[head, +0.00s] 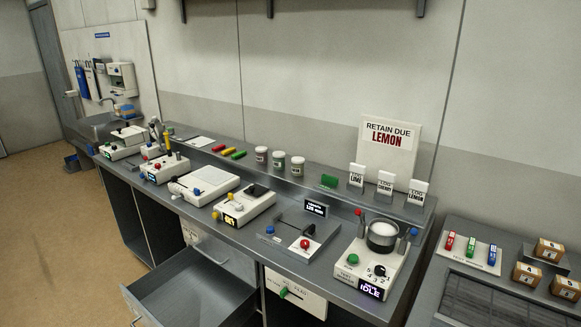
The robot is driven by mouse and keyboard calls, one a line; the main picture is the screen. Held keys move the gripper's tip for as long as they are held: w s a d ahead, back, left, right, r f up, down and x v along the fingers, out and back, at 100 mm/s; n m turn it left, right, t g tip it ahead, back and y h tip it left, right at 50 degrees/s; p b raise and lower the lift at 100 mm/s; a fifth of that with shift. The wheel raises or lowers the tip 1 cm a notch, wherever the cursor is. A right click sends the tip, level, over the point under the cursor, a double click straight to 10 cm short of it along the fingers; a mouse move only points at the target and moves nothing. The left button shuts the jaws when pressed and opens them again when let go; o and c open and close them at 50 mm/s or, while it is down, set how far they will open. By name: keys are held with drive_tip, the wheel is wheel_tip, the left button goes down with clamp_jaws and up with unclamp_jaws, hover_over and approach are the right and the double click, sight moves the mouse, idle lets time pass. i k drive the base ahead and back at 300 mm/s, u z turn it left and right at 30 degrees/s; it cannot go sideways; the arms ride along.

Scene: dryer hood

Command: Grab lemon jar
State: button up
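Three small jars with pale labels stand upright in a row on the raised back ledge of the counter: a left jar (261,155), a middle jar (278,160) and a right jar (297,166). They have dark or greenish lids. Their labels are too small to read, so I cannot tell which one is the lemon jar. A sign (388,137) on the wall behind reads "RETAIN DUE LEMON". My gripper is not in view.
The counter (225,226) carries several devices, including a test unit (378,255) with a pot. Colored sticks (231,151) lie left of the jars, a green block (329,181) right. Log cards (387,187) stand farther right. An open drawer (190,290) juts out below.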

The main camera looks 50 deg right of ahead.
sight(297, 162)
drive_tip(key=z, duration=0.05)
drive_tip(key=i, duration=0.85)
drive_tip(key=z, duration=0.15)
